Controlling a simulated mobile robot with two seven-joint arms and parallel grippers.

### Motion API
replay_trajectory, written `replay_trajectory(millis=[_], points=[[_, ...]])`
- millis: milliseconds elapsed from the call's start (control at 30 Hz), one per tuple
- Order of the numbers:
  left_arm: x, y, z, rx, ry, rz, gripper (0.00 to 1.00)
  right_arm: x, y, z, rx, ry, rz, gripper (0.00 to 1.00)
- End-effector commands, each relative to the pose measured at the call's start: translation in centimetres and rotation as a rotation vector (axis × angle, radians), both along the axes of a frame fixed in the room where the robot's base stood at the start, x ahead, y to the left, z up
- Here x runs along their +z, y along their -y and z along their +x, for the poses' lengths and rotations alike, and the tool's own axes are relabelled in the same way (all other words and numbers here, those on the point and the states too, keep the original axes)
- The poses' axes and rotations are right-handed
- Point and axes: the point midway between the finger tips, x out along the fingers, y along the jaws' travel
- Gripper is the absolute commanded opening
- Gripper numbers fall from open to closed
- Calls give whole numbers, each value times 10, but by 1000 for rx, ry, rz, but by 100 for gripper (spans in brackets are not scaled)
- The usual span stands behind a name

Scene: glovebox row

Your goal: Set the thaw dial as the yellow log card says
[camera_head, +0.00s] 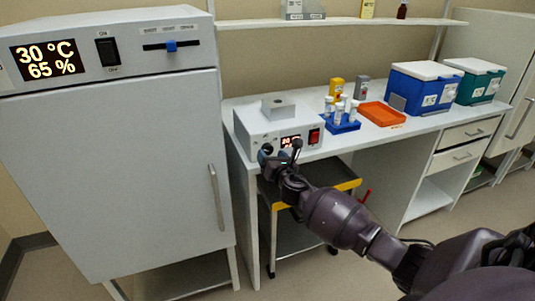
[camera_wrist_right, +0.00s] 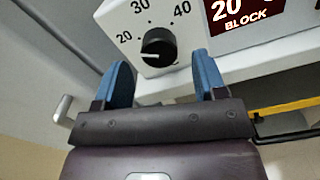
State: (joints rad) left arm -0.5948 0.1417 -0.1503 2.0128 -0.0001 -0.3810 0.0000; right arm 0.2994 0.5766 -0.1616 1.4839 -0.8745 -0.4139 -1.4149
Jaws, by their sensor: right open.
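The thaw dial is a black knob (camera_wrist_right: 158,46) with marks 20, 30 and 40 on the front of a white block heater (camera_head: 257,125). Its white pointer line lies toward the lower left, below the 20 mark. The display (camera_wrist_right: 245,12) reads 20 with BLOCK under it. My right gripper (camera_wrist_right: 163,78) is open, with its blue fingers just short of the dial, one toward each side, and nothing between them. In the head view the right gripper (camera_head: 281,155) is at the heater's front. A yellow item (camera_head: 367,9) stands on the shelf; its writing cannot be read. My left gripper is not in view.
A blue tube rack (camera_head: 343,126), an orange tray (camera_head: 382,114) and blue (camera_head: 420,92) and green (camera_head: 472,85) boxes stand along the bench. A white incubator (camera_head: 110,170) stands close at left. A cart (camera_head: 335,187) is below the bench.

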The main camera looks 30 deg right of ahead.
Motion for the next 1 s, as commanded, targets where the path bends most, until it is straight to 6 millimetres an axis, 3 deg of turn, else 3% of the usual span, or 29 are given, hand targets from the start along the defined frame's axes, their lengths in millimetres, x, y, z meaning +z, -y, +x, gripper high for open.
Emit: replay_trajectory(millis=[233, 633, 967, 1000], points=[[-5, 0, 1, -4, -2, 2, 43, -2, 6, 25, 0, -2, 1, 65], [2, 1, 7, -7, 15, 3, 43, 0, 7, 30, 0, -1, 1, 65], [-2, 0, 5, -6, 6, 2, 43, 0, 7, 30, 0, -1, 1, 16], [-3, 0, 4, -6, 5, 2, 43, 0, 7, 30, 0, -1, 1, 15]])
